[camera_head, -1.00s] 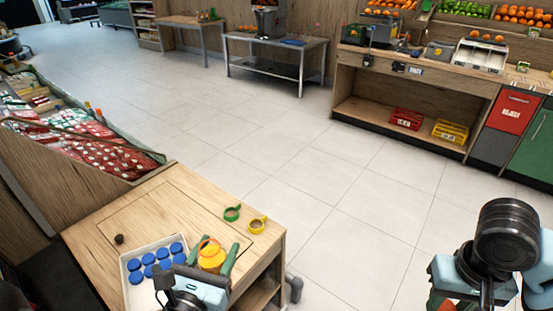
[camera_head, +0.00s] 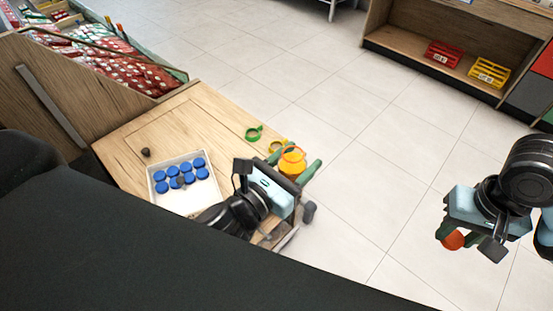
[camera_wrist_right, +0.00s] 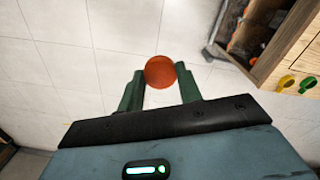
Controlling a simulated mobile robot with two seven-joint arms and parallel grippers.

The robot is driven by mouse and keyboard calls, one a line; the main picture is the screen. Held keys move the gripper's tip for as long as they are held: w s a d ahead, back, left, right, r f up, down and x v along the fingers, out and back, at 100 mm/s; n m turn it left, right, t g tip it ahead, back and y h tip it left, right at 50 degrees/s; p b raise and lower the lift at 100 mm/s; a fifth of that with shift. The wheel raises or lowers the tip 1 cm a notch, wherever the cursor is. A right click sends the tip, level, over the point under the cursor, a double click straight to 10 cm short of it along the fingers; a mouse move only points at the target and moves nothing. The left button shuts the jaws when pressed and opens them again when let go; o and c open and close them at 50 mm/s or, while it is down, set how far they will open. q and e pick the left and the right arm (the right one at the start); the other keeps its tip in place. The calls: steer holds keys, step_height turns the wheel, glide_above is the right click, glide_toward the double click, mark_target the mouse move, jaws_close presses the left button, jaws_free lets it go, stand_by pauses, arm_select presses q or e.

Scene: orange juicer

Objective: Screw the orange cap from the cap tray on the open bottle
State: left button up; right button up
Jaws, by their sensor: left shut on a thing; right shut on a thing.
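My left gripper (camera_head: 292,165) is shut on the orange-yellow bottle (camera_head: 291,163), near the table's right edge in the head view. The bottle's top has an orange rim around a paler middle. My right gripper (camera_head: 455,236) is well to the right, over the floor, shut on the round orange cap (camera_head: 453,241). In the right wrist view the cap (camera_wrist_right: 160,72) sits between the two green fingertips, apart from the bottle. The white cap tray (camera_head: 158,200) lies on the table with several blue caps (camera_head: 185,175); I see no orange cap in it.
A green ring (camera_head: 255,133) and a yellow ring (camera_head: 275,147) lie on the wooden table (camera_head: 205,120) behind the bottle. A small dark object (camera_head: 146,152) lies behind the tray. A dark shape, apparently mine, covers the lower left. Open floor (camera_head: 370,190) separates the grippers.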

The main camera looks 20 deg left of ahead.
arm_select(q)
steer(key=w+d+r+m+g+h, duration=0.1)
steer(key=d+m+h, duration=0.1)
steer(key=d, duration=0.3)
steer(key=w+d+r+m+g+h, duration=0.1)
steer(key=d+g+h, duration=0.1)
steer(key=d, duration=0.3)
steer(key=shift+w+r+m+h, duration=0.25)
steer(key=shift+w+m+h, duration=0.15)
steer(key=shift+h, duration=0.2)
arm_select(e)
steer(key=w+a+r+m, duration=0.1)
steer(key=w+a+r, duration=0.1)
steer(key=a+r, duration=0.7)
steer(key=w+a+r, duration=0.2)
steer(key=a+r, duration=0.8)
steer(key=a, duration=0.3)
steer(key=shift+w+a+r+m, duration=0.2)
steer(key=shift+w+r+m, duration=0.1)
steer(key=shift+w+m, duration=0.1)
steer(key=shift+f, duration=0.15)
steer(key=shift+f, duration=1.85)
steer(key=shift+f, duration=0.1)
steer(key=shift+f, duration=0.8)
